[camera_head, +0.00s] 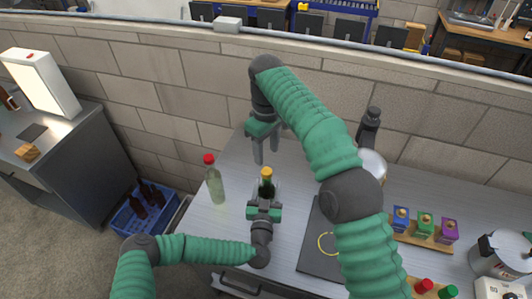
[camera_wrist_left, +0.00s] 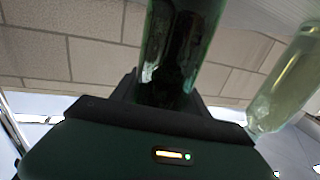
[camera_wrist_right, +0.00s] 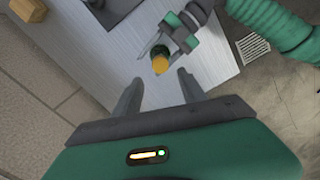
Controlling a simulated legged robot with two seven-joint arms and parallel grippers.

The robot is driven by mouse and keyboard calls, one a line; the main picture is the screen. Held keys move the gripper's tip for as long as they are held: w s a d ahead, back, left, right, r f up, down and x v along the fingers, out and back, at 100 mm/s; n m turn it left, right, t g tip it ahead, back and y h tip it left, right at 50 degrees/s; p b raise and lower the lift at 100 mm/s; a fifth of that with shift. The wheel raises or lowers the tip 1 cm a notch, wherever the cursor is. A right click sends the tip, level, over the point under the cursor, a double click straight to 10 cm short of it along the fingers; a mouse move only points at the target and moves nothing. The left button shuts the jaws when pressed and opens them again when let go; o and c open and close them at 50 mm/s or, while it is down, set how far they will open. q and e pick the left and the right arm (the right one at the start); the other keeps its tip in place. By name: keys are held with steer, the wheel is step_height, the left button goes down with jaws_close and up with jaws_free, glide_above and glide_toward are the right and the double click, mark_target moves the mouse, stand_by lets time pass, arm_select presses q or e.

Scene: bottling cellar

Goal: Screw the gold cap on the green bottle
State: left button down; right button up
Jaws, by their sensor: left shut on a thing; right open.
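The green bottle (camera_head: 266,189) stands upright on the metal table, with the gold cap (camera_head: 267,172) on its top; I cannot tell how tightly it sits. My left gripper (camera_head: 264,198) is shut around the bottle's body from the front. The dark green glass (camera_wrist_left: 172,60) fills the middle of the left wrist view between the jaws. My right gripper (camera_head: 266,157) is open and empty, pointing down above and behind the bottle. In the right wrist view the gold cap (camera_wrist_right: 160,65) shows beyond the gap between the open fingers, apart from them.
A pale bottle with a red cap (camera_head: 214,182) stands left of the green bottle. On the right are a dark mat (camera_head: 318,263), a wooden rack with coloured blocks (camera_head: 424,239) and a metal pot (camera_head: 498,254). A brick wall (camera_head: 160,85) runs behind the table.

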mark_target(266, 171)
steer(key=shift+f, duration=4.05)
jaws_close()
steer(key=shift+o, duration=0.6)
jaws_free()
steer(key=shift+r, duration=0.1)
